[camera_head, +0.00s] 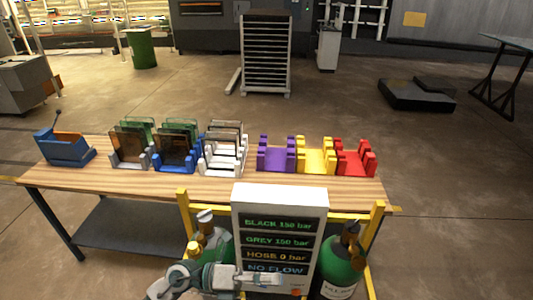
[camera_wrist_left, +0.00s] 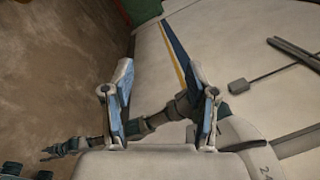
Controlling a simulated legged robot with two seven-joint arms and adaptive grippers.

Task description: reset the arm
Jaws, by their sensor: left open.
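My left gripper (camera_wrist_left: 164,100) is open and empty in the left wrist view, its two blue-grey fingers apart. Behind it a jointed arm of mine crosses the view, ending at the lower left in a small dark claw (camera_wrist_left: 50,152), which may be my right gripper; its jaws are too small to read. In the head view part of my arm (camera_head: 215,275) lies low at the bottom, in front of the gauge panel (camera_head: 280,198). Its fingers are not clear there.
A wooden table (camera_head: 130,183) carries a blue bin (camera_head: 65,148), glass-plate racks (camera_head: 222,160), and purple (camera_head: 276,158), yellow (camera_head: 315,160) and red (camera_head: 352,162) holders. A yellow-framed cart with a green cylinder (camera_head: 340,268) stands in front.

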